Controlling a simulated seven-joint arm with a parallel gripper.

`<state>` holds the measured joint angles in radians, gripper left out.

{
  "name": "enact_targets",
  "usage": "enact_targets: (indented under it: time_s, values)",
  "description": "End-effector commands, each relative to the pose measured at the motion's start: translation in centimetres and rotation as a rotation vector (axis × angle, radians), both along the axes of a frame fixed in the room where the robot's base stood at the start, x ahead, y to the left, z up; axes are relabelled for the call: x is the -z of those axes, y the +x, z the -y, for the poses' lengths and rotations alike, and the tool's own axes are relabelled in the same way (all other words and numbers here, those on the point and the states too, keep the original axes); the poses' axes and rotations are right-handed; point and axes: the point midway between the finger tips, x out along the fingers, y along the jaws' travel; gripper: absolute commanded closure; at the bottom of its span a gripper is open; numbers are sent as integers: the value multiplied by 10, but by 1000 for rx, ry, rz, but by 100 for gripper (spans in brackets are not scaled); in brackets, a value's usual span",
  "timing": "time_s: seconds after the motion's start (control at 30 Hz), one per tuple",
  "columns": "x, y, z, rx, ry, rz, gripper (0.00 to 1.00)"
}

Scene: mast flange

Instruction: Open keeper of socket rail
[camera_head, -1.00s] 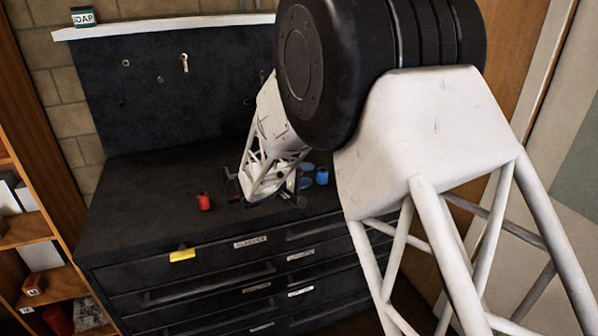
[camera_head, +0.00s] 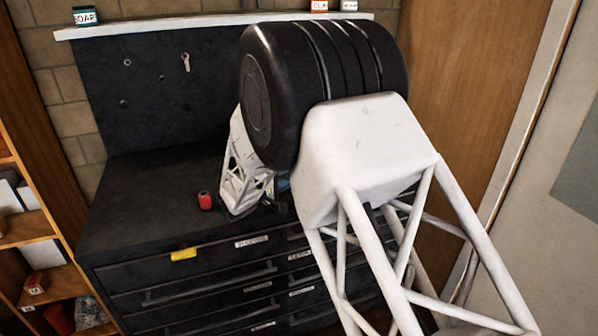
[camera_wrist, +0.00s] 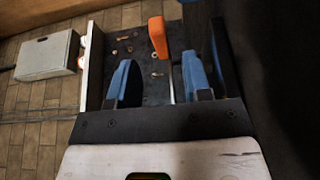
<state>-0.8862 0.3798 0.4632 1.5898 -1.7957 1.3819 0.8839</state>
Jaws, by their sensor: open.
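In the wrist view my gripper (camera_wrist: 158,82) is open, its two blue-padded fingers apart with nothing held. An orange piece (camera_wrist: 157,37) shows beyond the gap between the fingertips, with a thin pale strip running from it towards the right finger. I cannot tell whether it is the keeper or whether it touches a finger. The socket rail is not clearly seen in either view. In the head view my arm covers the right part of the bench, and my fingers are mostly hidden behind it.
A red cylinder (camera_head: 205,200) stands on the black bench top (camera_head: 140,200), left of my arm's end. A yellow piece (camera_head: 183,254) sits at the front edge. A dark back panel (camera_head: 150,90) rises behind, under a white shelf (camera_head: 200,24). The bench's left side is clear.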

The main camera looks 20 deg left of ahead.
Motion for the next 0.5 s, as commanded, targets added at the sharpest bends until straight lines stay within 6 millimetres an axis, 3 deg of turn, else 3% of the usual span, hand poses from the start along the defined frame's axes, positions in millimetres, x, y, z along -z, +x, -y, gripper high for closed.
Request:
enact_targets:
  time_s: [0.5]
  values:
    - [0, 52, 22, 2, 0, 0, 55]
